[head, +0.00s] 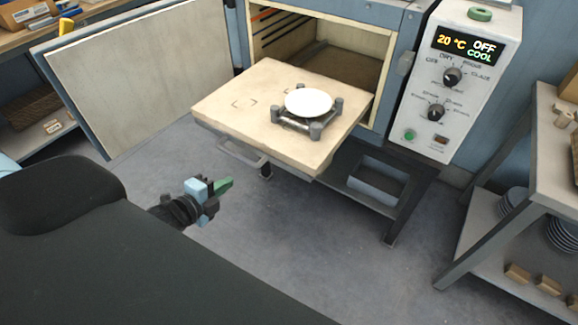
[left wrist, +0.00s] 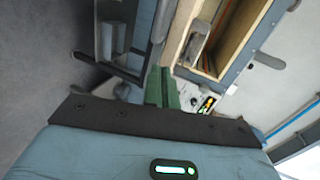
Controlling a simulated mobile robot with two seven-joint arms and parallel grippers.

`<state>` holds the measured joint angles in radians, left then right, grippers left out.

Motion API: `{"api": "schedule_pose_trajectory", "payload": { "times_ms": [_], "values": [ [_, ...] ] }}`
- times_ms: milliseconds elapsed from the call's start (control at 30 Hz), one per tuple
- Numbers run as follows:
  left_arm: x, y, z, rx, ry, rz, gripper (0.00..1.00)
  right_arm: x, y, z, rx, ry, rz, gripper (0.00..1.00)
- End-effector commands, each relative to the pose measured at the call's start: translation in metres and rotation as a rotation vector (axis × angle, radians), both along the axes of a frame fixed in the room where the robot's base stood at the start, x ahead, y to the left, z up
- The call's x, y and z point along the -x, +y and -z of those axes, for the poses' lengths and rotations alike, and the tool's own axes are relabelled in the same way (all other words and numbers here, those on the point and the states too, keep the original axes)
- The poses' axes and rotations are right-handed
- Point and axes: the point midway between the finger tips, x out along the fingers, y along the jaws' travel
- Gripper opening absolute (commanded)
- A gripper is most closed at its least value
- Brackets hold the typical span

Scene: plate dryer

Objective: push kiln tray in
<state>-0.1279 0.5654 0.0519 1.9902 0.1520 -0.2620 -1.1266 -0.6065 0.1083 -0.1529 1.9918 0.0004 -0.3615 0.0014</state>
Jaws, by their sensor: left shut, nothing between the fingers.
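The kiln tray (head: 235,92) is a pale slab pulled out of the kiln's open chamber (head: 340,55), with a handle (head: 242,153) under its front edge. A white plate (head: 308,102) lies on a small dark stand with grey corner posts (head: 316,131) on the tray. My left gripper (head: 224,186) is shut and empty, in front of and below the tray's front left, apart from it. Its green fingers (left wrist: 162,88) also show closed together in the left wrist view. My right gripper is not in view.
The kiln door (head: 140,70) stands wide open at the left. The control panel (head: 455,80) at the right reads 20 °C, OFF, COOL. A shelf rack (head: 540,190) with stacked plates stands at the far right. The floor before the kiln is clear.

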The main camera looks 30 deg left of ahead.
Motion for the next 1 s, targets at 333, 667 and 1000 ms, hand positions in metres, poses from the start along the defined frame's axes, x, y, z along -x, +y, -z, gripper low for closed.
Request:
{"api": "schedule_pose_trajectory", "payload": {
  "times_ms": [333, 667, 1000],
  "values": [
    [-0.008, 0.005, -0.007, -0.047, -0.022, 0.014, 0.00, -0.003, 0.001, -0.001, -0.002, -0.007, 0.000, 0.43],
    [-0.037, 0.002, 0.001, -0.045, -0.024, 0.014, 0.00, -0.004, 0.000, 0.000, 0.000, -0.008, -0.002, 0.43],
    [-0.086, -0.001, 0.017, -0.044, -0.022, 0.012, 0.00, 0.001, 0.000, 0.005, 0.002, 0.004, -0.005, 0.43]
  ]
}}
